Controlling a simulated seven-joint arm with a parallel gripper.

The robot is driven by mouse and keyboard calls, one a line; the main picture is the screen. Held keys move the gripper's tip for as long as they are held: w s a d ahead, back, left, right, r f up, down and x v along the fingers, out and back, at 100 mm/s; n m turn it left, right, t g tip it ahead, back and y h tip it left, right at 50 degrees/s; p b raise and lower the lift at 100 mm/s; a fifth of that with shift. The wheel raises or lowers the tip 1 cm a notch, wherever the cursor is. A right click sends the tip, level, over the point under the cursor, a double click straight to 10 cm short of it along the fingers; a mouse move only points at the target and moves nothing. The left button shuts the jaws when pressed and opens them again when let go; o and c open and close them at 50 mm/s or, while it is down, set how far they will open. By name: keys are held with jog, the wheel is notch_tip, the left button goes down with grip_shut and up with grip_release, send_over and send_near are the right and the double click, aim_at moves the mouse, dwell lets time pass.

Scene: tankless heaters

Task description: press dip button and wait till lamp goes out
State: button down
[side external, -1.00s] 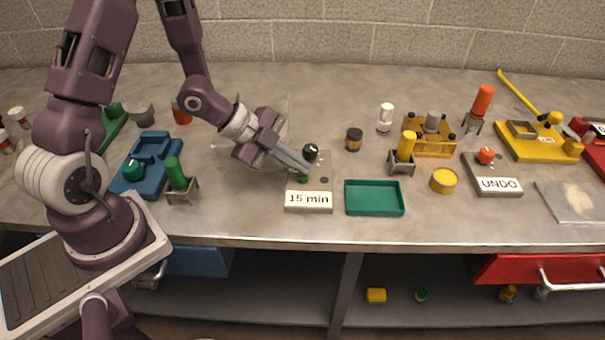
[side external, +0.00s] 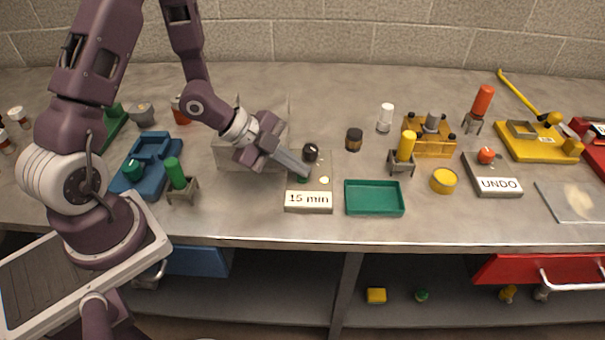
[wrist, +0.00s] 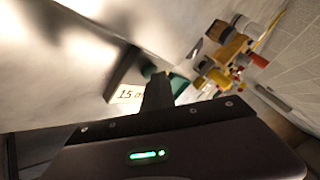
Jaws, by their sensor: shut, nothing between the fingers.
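The "15 min" box (side external: 308,203) stands at the front of the bench, its label facing the edge. On its top are a green button (side external: 303,180), a black knob (side external: 310,152) and a small round lamp (side external: 324,180), which looks pale yellow and lit. My gripper (side external: 304,173) is shut and empty, with its tips at the green button, apparently touching it; they hide part of it. In the wrist view the closed fingers (wrist: 158,95) lie over the box beside its label (wrist: 128,94). A grey tank-like box (side external: 232,155) stands behind and left of my gripper.
A green tray (side external: 374,210) lies right of the box, with a dark jar (side external: 354,139) behind it. A green cylinder on a stand (side external: 175,173) and a blue holder (side external: 152,146) are left. The "UNDO" box (side external: 498,186) is farther right.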

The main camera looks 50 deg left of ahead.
aim_at(297, 177)
jog(key=shift+r, duration=0.85)
jog(key=shift+r, duration=2.55)
